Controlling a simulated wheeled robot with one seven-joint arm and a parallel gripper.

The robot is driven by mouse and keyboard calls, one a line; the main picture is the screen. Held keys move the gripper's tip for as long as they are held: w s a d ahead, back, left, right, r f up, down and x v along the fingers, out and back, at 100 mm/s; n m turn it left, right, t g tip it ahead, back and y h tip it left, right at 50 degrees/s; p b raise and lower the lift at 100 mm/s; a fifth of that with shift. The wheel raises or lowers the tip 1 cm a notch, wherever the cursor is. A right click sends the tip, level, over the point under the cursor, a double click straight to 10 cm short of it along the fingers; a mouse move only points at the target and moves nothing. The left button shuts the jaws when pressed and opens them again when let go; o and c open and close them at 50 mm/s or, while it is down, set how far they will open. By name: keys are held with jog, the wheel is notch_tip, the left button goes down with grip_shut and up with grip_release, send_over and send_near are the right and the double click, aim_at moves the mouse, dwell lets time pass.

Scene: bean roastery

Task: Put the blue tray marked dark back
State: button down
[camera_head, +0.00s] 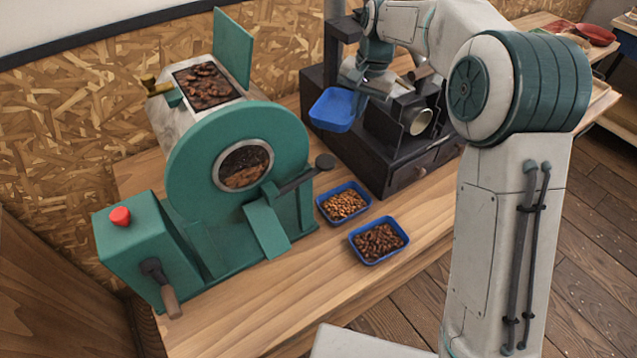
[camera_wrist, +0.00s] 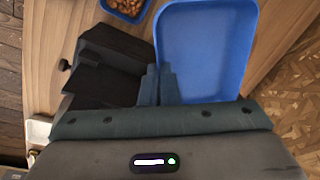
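A blue tray (camera_head: 334,110) hangs in the air at the front left of the dark drawer stand. My gripper (camera_head: 358,82) is at its right edge. In the wrist view the tray (camera_wrist: 206,48) looks empty, and the fingers of my gripper (camera_wrist: 158,84) are close together with the tray's side wall between them. Two more blue trays stand on the bench: one with lighter brown beans (camera_head: 344,204) and one with dark beans (camera_head: 379,242). I cannot read a mark on any tray.
The green roaster (camera_head: 205,185) stands to the left, with its chute and handle beside the bean trays. The dark drawer stand (camera_head: 390,145) has a round-mouthed device on it. Bare bench (camera_head: 290,300) lies in front.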

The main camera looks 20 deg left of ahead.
jog(key=s+a+f+m, duration=0.1)
jog(key=f+m, duration=0.1)
jog(key=f, duration=0.5)
jog(key=s+a+f+m, duration=0.1)
jog(key=a+f+m, duration=0.1)
jog(key=f, duration=0.6)
jog(key=s+a+f+m+t, duration=0.1)
jog(key=a+f+m, duration=0.1)
jog(key=f, duration=0.6)
jog(key=shift+s+f, duration=0.1)
jog(key=shift+s, duration=0.15)
jog(key=shift+b, duration=0.3)
jog(key=c, duration=2)
grip_release()
jog(key=shift+f, duration=0.1)
jog(key=shift+c, duration=0.2)
jog(key=shift+o, duration=0.4)
jog(key=shift+r, duration=0.3)
notch_tip(320, 180, up, 12)
jog(key=s+d+b, duration=0.1)
jog(key=shift+s+d+f, duration=0.2)
jog(key=shift+d, duration=0.15)
